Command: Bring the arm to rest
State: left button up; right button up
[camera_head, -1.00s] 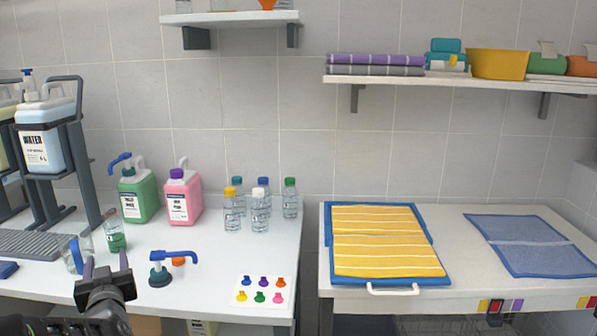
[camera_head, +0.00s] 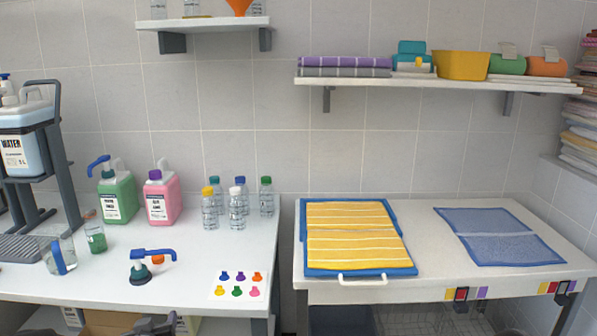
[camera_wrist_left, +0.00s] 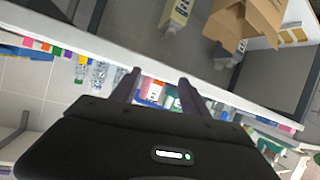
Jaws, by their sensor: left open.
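My left gripper (camera_head: 156,325) shows only as a dark shape at the bottom edge of the head view, low in front of the left counter. In the left wrist view its two dark fingers (camera_wrist_left: 159,78) stand apart with nothing between them. That view is strongly tilted and looks past the counter edge, with bottles beyond the fingers. My right gripper is in no view.
The left counter (camera_head: 200,262) holds a green jug (camera_head: 117,195), a pink jug (camera_head: 162,195), several clear bottles and a blue-handled pump (camera_head: 143,270). The right counter holds a yellow striped towel (camera_head: 352,235) on a blue tray and a blue towel (camera_head: 498,236). A cardboard box (camera_wrist_left: 245,22) sits below.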

pick_arm(q)
jog(key=s+d+f+m+g+h+p, duration=0.2)
jog(key=s+d+f+g+h+p, duration=0.35)
jog(key=s+d+f, duration=0.95)
jog(key=s+d+f+g+h+p, duration=0.1)
jog(key=s+d+f+g+p, duration=0.1)
jog(key=s+d, duration=0.3)
jog(key=s+d+f+g+h+p, duration=0.1)
jog(key=s+d+f+g, duration=0.3)
jog(key=s, duration=0.9)
jog(key=shift+s+d+f+m+g+p, duration=0.35)
jog(key=shift+d+p, duration=0.35)
jog(key=shift+d, duration=0.5)
